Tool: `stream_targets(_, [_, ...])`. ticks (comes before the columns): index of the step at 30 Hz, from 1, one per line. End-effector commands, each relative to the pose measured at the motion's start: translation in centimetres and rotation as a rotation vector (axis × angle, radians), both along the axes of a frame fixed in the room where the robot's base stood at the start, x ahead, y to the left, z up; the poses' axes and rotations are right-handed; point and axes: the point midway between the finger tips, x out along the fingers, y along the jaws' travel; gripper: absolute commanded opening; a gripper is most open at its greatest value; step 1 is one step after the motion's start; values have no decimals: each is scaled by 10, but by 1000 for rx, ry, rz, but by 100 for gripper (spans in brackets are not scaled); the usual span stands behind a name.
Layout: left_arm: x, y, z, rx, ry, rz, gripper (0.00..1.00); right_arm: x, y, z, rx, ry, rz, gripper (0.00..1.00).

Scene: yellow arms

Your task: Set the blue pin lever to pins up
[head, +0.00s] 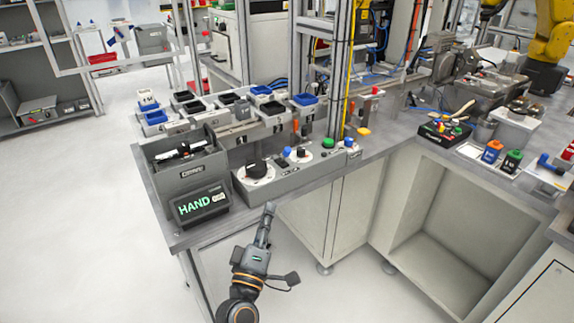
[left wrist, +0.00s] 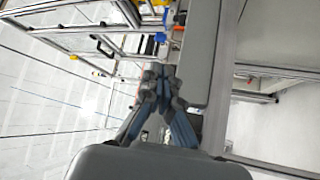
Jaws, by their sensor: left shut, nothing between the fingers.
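My left gripper (head: 270,209) is shut and empty in the head view, in front of the bench edge and below the grey control panel (head: 318,163). A small blue knob (head: 286,151) stands on that panel between a large black dial (head: 256,169) and a smaller black dial (head: 301,153). Another blue lever-like handle (head: 545,161) stands on a white plate at the far right. I cannot tell which is the pin lever, nor its setting. In the left wrist view the gripper fingers (left wrist: 162,72) are together beside a grey surface. My right gripper is not in view.
A grey box with a HAND display (head: 200,203) stands at the bench's left corner. Small bins (head: 240,109) stand behind the panel. A metal post (head: 340,75) rises behind it. An open cabinet (head: 440,215) is at the right; the floor before the bench is clear.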

Motion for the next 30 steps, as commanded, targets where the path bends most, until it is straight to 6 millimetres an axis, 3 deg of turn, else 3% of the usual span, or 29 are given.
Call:
stream_targets(7, [23, -5, 9, -1, -1, 1, 0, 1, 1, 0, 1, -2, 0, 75])
stream_targets(21, [109, -25, 38, 0, -1, 0, 0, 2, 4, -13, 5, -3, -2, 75])
stream_targets(30, [129, -28, 46, 2, 1, 1, 0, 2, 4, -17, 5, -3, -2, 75])
